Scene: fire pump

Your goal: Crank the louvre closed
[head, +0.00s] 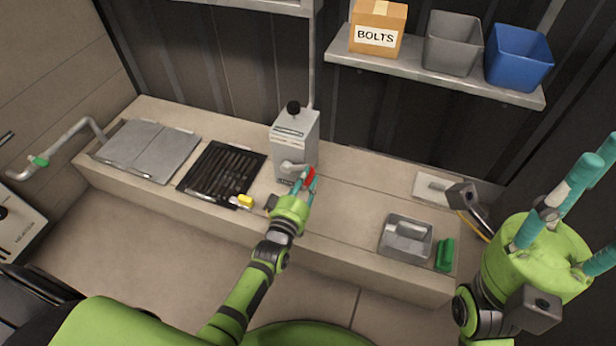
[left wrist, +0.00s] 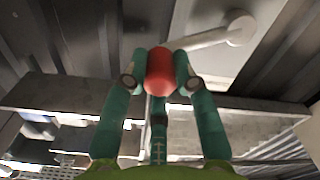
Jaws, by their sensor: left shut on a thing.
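The crank's red handle (head: 310,175) sits at the front of a grey crank box (head: 296,145) with a black knob on top. My left gripper (head: 307,183) is shut on the red handle. The left wrist view shows the handle (left wrist: 160,72) between the two teal fingers, with the pale crank arm (left wrist: 212,37) running up to the right to its hub. The black slatted louvre (head: 222,170) lies in the bench top left of the box; its exact slat angle is hard to tell. My right gripper (head: 580,205) is empty, its teal fingers spread, at the far right.
A yellow item (head: 245,201) lies by the louvre's front edge. Grey flat covers (head: 148,148) are further left. A grey tray (head: 406,238) and a green item (head: 445,255) stand on the bench at right. A shelf (head: 430,72) with a BOLTS box and two bins hangs above.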

